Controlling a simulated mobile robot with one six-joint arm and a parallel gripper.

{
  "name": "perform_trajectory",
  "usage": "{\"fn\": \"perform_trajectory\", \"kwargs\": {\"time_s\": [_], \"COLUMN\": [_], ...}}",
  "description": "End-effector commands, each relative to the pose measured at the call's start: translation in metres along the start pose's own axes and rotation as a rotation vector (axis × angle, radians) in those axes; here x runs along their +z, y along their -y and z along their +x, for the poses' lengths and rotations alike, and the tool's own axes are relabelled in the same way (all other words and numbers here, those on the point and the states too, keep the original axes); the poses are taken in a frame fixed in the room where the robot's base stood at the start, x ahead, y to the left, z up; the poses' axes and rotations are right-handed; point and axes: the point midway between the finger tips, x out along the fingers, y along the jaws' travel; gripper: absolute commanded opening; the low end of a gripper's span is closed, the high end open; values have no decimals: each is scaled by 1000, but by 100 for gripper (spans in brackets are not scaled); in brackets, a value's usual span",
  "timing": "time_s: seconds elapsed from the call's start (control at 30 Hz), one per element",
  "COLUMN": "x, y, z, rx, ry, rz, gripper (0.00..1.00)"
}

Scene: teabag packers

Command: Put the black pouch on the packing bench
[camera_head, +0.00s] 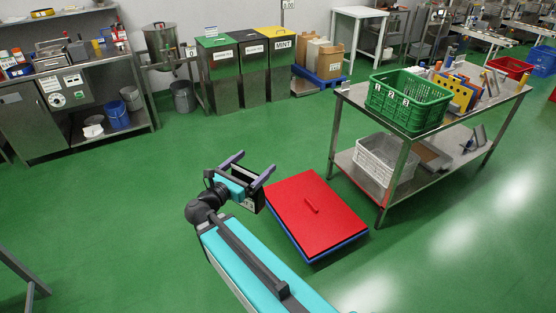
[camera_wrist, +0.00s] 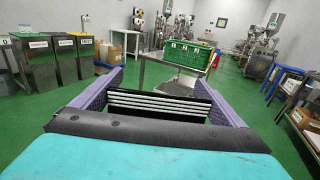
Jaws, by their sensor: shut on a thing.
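My gripper (camera_head: 249,167) is in the middle of the head view, above the green floor and just left of the red lid. In the wrist view its two purple fingers (camera_wrist: 160,84) stand either side of a black thing with white stripes (camera_wrist: 158,106), which I take to be the black pouch. The gripper is shut on it. In the head view its dark side (camera_head: 252,199) shows below the fingers, partly hidden by the wrist. A steel bench (camera_head: 345,94) stands at the right; I cannot tell whether it is the packing bench.
A green crate (camera_head: 407,112) and several upright boards and tools take up the bench top. A grey crate (camera_head: 366,164) sits on its lower shelf. A red lid on a blue base (camera_head: 300,228) lies on the floor before it.

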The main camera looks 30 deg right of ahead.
Motion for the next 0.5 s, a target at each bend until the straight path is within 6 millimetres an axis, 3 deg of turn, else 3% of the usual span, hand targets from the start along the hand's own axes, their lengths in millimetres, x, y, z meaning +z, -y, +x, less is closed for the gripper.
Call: {"fn": "perform_trajectory", "kwargs": {"time_s": [0.3, 0.5], "x": [-11, -14], "y": [-48, -64], "z": [-80, -113], "rx": [142, 198], "ry": [1, 1], "rz": [0, 0], "gripper": [57, 57]}}
